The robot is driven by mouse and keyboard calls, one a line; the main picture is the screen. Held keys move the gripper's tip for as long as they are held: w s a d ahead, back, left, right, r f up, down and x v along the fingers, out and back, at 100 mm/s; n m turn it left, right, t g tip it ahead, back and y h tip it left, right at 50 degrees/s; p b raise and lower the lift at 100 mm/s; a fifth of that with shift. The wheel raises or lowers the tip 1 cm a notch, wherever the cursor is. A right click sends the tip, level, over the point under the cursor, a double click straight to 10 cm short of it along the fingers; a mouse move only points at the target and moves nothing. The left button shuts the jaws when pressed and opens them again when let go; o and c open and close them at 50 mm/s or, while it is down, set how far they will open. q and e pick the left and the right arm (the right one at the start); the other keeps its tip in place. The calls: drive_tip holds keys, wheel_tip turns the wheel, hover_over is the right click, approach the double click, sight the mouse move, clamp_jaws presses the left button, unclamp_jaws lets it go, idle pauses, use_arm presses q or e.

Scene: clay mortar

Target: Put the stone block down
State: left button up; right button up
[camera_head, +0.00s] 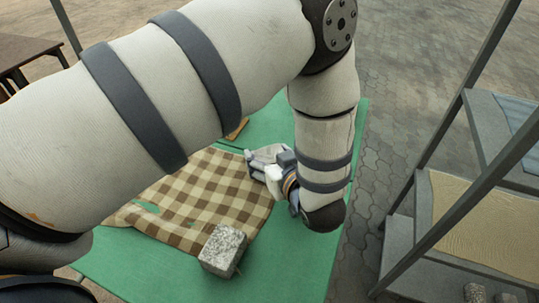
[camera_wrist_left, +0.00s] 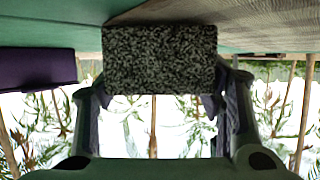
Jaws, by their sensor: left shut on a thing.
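My left gripper (camera_head: 256,166) is above the green table, past the checked cloth's right edge, with its fingers toward the left. In the left wrist view my left gripper (camera_wrist_left: 163,102) is shut on a dark speckled stone block (camera_wrist_left: 158,60), which sits between its two fingers. I cannot make that held block out clearly in the head view. A pale speckled stone block (camera_head: 223,250) rests at the cloth's near corner, apart from the gripper. My right gripper is not in view.
A brown checked cloth (camera_head: 205,190) lies on the green table (camera_head: 290,262). The table's near right part is clear. A metal shelf (camera_head: 478,150) stands at the right, with stones (camera_head: 478,293) low on it. A purple thing (camera_wrist_left: 36,68) shows in the wrist view.

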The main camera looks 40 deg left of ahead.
use_arm(q)
drive_tip(key=shift+s+f, duration=0.1)
drive_tip(key=shift+f, duration=0.45)
drive_tip(key=o, duration=1.5)
drive_tip(key=shift+f, duration=0.1)
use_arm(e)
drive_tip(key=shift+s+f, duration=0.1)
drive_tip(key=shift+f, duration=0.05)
use_arm(q)
drive_tip(key=shift+r, duration=0.9)
drive_tip(key=p+v, duration=0.1)
drive_tip(key=v, duration=1)
drive_tip(key=shift+s+d, duration=0.15)
drive_tip(key=shift+d, duration=0.25)
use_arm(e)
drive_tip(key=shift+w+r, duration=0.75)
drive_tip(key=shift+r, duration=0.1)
